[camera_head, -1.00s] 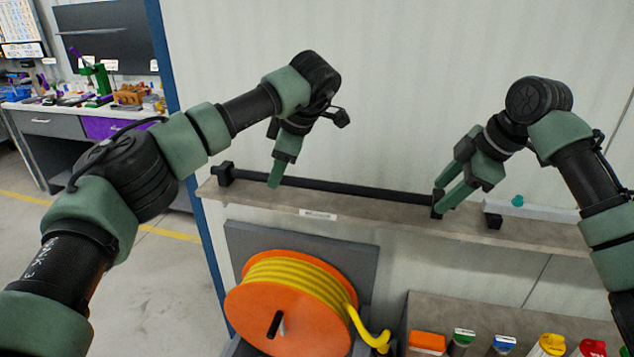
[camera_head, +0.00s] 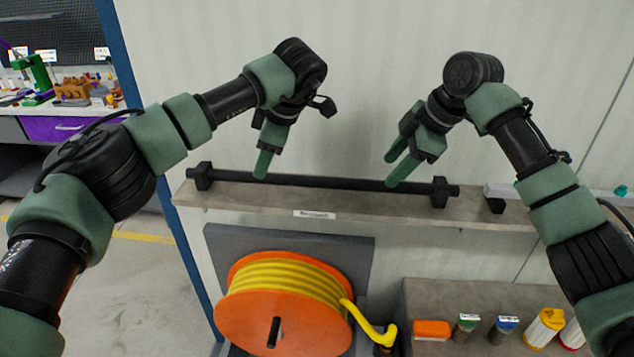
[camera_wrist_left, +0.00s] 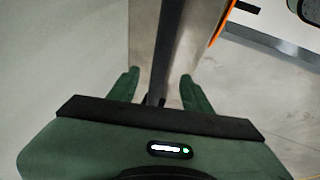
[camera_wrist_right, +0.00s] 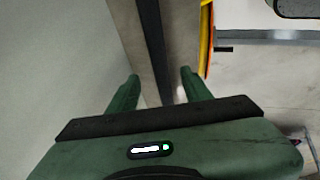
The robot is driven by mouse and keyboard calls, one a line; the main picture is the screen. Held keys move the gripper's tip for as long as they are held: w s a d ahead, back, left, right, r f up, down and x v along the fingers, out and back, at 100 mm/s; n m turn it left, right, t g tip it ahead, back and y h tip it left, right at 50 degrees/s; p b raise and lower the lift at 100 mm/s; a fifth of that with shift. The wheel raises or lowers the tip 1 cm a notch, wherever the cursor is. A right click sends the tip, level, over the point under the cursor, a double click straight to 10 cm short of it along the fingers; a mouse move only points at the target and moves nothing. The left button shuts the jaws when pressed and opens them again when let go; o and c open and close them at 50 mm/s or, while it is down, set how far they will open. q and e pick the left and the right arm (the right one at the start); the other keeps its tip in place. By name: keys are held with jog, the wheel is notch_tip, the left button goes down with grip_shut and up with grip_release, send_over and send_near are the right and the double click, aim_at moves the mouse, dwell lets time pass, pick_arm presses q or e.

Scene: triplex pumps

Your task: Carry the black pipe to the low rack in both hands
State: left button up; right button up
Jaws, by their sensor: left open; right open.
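The black pipe (camera_head: 330,183) lies level along a wall shelf (camera_head: 290,200) in the head view, held near its ends by two black supports. My left gripper (camera_head: 265,165) is open above the left part of the pipe, and my right gripper (camera_head: 394,170) is open above its right part. In the left wrist view the pipe (camera_wrist_left: 168,50) runs between the open fingers. In the right wrist view the pipe (camera_wrist_right: 155,50) also lies between the open fingers. Neither gripper holds it. I cannot tell which surface is the low rack.
An orange reel (camera_head: 285,325) with yellow hose stands below the shelf. A lower grey surface (camera_head: 440,300) at right carries several small coloured containers. A blue post (camera_head: 150,150) and a workbench (camera_head: 60,125) are at left. Open floor lies at lower left.

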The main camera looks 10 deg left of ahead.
aim_at(379, 182)
pick_arm(q)
jog(key=shift+x, duration=3.15)
pick_arm(e)
jog(key=shift+x, duration=3.15)
pick_arm(q)
grip_shut()
pick_arm(e)
grip_shut()
pick_arm(q)
jog(key=shift+r, duration=0.15)
pick_arm(e)
jog(key=shift+r, duration=0.15)
